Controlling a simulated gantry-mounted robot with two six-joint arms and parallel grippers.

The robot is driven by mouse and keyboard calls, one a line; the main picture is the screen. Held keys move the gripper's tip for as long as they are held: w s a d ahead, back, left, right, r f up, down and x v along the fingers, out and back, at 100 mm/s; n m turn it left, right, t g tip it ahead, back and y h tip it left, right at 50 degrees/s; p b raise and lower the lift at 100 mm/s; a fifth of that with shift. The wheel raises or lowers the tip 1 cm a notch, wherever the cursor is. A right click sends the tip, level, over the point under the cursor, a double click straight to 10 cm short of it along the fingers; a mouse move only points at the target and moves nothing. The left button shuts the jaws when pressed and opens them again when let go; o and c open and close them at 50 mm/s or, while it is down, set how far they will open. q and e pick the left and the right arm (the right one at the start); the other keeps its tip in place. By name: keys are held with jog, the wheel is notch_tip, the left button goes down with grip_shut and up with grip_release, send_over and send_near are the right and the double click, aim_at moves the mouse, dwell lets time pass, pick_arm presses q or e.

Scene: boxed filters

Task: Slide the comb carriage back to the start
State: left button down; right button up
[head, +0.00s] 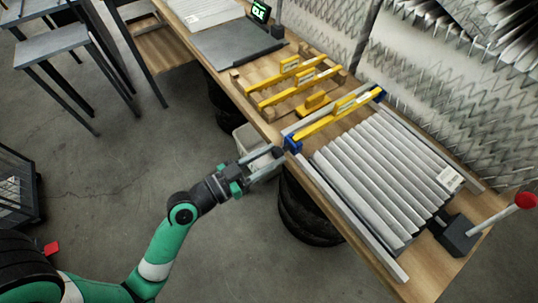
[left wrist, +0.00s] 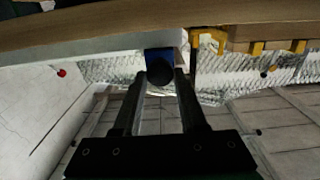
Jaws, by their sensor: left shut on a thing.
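The comb carriage (head: 335,119) is a yellow beam with blue end blocks. It spans two grey rails at the far end of the row of upright grey filters (head: 375,170). My left gripper (head: 279,153) is at the carriage's near blue end block (head: 292,144). In the left wrist view, the gripper (left wrist: 161,80) is shut on a dark round knob (left wrist: 160,74) that sticks out of the blue block (left wrist: 159,56). The comb's teeth cannot be made out. My right gripper is not in view.
The near rail (head: 358,232) runs along the bench edge. Yellow combs (head: 300,86) lie on a wooden rack beyond the carriage. A dark block with a red-topped post (head: 457,235) stands at the bench's near end. Open floor lies left of the bench.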

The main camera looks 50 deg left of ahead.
pick_arm(q)
jog(key=shift+a, duration=0.15)
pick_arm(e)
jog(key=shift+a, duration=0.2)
pick_arm(q)
jog(key=c, duration=0.9)
grip_release()
jog(key=o, duration=0.4)
jog(key=shift+a, duration=0.2)
jog(key=shift+o, duration=0.2)
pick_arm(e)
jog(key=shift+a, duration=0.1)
pick_arm(q)
jog(key=shift+d, duration=0.1)
